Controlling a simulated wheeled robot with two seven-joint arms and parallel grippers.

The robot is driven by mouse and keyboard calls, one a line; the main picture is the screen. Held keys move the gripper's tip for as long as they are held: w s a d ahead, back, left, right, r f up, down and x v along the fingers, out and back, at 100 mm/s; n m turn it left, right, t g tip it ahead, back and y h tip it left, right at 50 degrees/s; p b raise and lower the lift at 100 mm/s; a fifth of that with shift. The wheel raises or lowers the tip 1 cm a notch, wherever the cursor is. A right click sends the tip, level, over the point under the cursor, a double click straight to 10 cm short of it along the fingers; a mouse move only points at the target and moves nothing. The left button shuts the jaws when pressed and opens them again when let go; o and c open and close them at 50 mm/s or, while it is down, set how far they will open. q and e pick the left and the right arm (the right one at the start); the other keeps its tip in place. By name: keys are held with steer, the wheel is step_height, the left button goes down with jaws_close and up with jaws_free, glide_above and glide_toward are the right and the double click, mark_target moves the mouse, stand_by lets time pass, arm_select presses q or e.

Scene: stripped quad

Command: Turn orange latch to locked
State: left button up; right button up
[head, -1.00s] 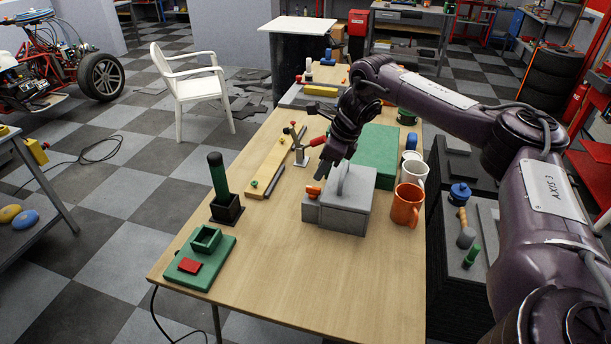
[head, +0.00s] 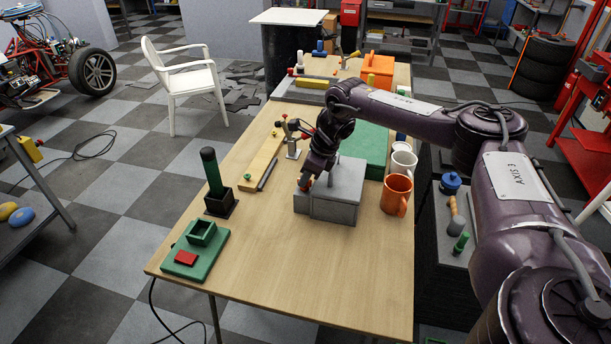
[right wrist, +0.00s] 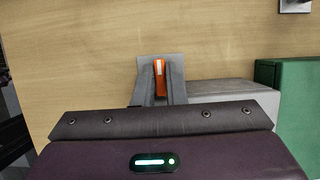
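The orange latch (head: 305,181) is on the low left part of a grey box (head: 338,193) on the wooden bench. In the right wrist view the latch (right wrist: 160,78) points nearly straight up the picture, slightly tilted. My right gripper (head: 306,184) is down at the latch from above. In the right wrist view its two grey fingers (right wrist: 160,84) stand on either side of the latch, with little or no gap, and look shut on it. The latch's lower part is hidden between the fingers. My left gripper is in neither view.
A green block (head: 363,150) lies behind the grey box. An orange mug (head: 396,194) and a white mug (head: 403,165) stand to its right. A green fixture (head: 196,250) and a green-handled post (head: 214,176) stand left. The front bench is clear.

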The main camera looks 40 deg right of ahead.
jaws_close()
steer(key=shift+m, duration=0.7)
steer(key=m+h+p, duration=0.1)
steer(key=m, duration=0.1)
steer(key=m+t+h+p, duration=0.1)
steer(key=m, duration=0.2)
steer(key=shift+a+r, duration=0.1)
steer(key=shift+a, duration=0.05)
arm_select(q)
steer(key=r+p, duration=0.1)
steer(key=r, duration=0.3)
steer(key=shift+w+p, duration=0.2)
steer(key=shift+p, duration=0.2)
arm_select(e)
steer(key=m+h, duration=0.2)
steer(key=m, duration=0.3)
steer(key=shift+w+m, duration=0.1)
steer(key=shift+m, duration=0.3)
steer(key=o, duration=0.7)
jaws_free()
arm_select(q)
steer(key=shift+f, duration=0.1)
